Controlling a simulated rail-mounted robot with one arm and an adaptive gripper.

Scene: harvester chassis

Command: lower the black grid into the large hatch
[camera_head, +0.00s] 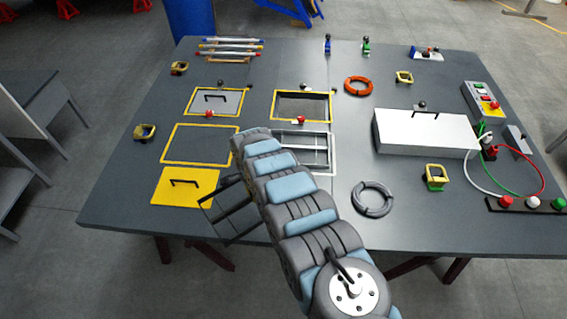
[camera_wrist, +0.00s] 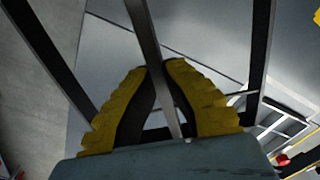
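The black grid (camera_head: 229,222) is an open frame of dark bars, tilted in the head view over the table's front-left edge, with part of it behind my arm. In the wrist view my gripper (camera_wrist: 162,66) has its yellow fingers closed around the grid's middle bar (camera_wrist: 148,28). Dark side bars run to the left and right of the fingers. In the head view my arm hides the gripper. No label marks the large hatch. A yellow-outlined rectangle (camera_head: 200,159) and a yellow-framed dark opening (camera_head: 302,92) lie beyond the grid; I cannot tell which is meant.
A white-outlined bay with metal bars (camera_head: 316,150) lies right of my arm. A yellow plate with a handle (camera_head: 172,198) is left of the grid. A white box (camera_head: 425,138), grey ring (camera_head: 361,202) and orange ring (camera_head: 347,87) stand farther right.

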